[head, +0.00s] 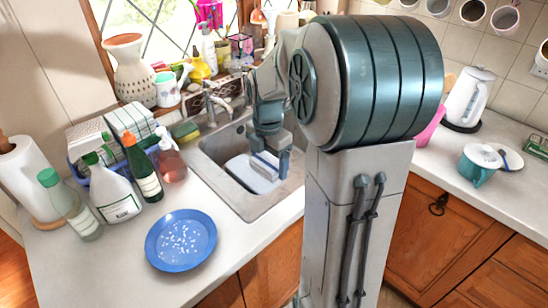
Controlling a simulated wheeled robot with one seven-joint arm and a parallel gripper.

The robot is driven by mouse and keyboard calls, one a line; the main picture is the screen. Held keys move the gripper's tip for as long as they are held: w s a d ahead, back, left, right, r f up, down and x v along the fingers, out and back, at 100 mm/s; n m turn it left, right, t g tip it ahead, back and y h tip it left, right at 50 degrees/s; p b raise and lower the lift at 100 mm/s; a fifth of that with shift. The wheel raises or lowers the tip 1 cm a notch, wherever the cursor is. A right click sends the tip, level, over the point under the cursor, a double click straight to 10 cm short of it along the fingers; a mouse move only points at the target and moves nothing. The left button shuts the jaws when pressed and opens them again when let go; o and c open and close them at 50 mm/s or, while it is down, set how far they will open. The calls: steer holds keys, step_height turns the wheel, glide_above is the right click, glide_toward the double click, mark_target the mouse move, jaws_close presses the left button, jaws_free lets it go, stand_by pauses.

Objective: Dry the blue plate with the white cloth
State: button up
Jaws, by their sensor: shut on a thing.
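The blue plate (178,255) lies flat on the counter left of the sink, with several pale spots or drops on its middle. My gripper (271,165) is over the sink basin, pointing down, to the right of the plate and apart from it. It is shut on a white, flat thing with a bluish edge, which looks like the white cloth (246,174). My arm and gripper hide part of it. I cannot tell whether it touches the sink floor.
Several bottles (116,198) and a basket of folded striped cloths (133,118) stand behind the plate. A paper towel roll (31,178) is at the left. The metal sink (214,150) has a tap (214,103) behind it. The counter in front of the bottles around the plate is clear.

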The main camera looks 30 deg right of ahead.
steer(key=a+f+n+p, duration=0.1)
steer(key=a+n+p, duration=0.35)
steer(key=a, duration=0.95)
steer(key=n+p, duration=0.4)
glide_above(183, 241)
step_height(183, 241, down, 2)
step_height(183, 241, down, 6)
steer(key=b, duration=0.6)
steer(key=shift+a+f, duration=0.1)
steer(key=shift+f, duration=0.1)
steer(key=shift+f+b, duration=0.55)
steer(key=shift+f, duration=0.05)
steer(key=shift+w+r, duration=0.1)
